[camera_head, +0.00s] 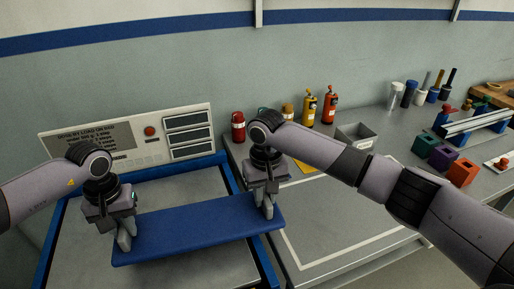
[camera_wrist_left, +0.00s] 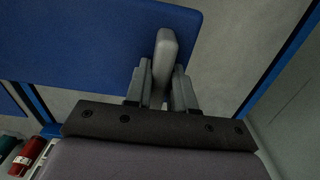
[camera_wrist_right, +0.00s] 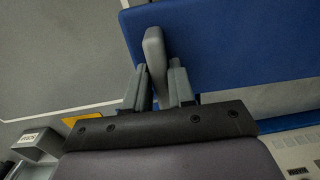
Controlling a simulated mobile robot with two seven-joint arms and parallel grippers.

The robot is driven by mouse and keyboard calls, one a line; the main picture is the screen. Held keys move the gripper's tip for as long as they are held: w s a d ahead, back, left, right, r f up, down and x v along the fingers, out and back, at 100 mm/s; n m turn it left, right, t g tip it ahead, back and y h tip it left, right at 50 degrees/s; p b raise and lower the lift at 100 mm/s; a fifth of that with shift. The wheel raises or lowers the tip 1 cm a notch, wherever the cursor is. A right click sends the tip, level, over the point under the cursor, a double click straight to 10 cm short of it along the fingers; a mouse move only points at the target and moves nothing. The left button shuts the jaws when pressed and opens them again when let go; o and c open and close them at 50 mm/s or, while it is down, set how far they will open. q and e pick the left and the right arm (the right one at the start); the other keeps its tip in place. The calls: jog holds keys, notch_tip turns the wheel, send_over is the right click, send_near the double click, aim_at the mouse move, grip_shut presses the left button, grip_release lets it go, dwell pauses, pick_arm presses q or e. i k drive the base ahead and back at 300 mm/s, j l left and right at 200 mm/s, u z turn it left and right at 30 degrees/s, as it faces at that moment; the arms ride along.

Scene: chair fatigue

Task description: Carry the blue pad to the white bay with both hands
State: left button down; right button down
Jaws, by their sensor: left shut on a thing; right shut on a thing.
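The blue pad (camera_head: 200,228) is a long flat board with an upright grey handle near each end. It lies across the blue-framed grey bed at the left; whether it touches the bed is unclear. My left gripper (camera_head: 124,236) is shut on the left handle, which also shows in the left wrist view (camera_wrist_left: 164,62). My right gripper (camera_head: 264,204) is shut on the right handle, seen in the right wrist view (camera_wrist_right: 155,55). The white bay (camera_head: 335,225) is a white-outlined area on the grey bench to the right, partly hidden by my right arm.
Behind the bed stands a panel (camera_head: 130,138) with a red button and displays. Red and yellow bottles (camera_head: 329,106) and a grey bin (camera_head: 355,137) stand behind the bay. Coloured blocks (camera_head: 442,158) and a rack lie further right. The bay's visible surface is clear.

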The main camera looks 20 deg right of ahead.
aim_at(357, 200)
jog(key=l+z, duration=0.1)
jog(key=l, duration=0.5)
jog(key=i+l+z, duration=0.15)
jog(key=l, duration=0.4)
jog(key=l+z, duration=0.1)
jog(key=l, duration=0.5)
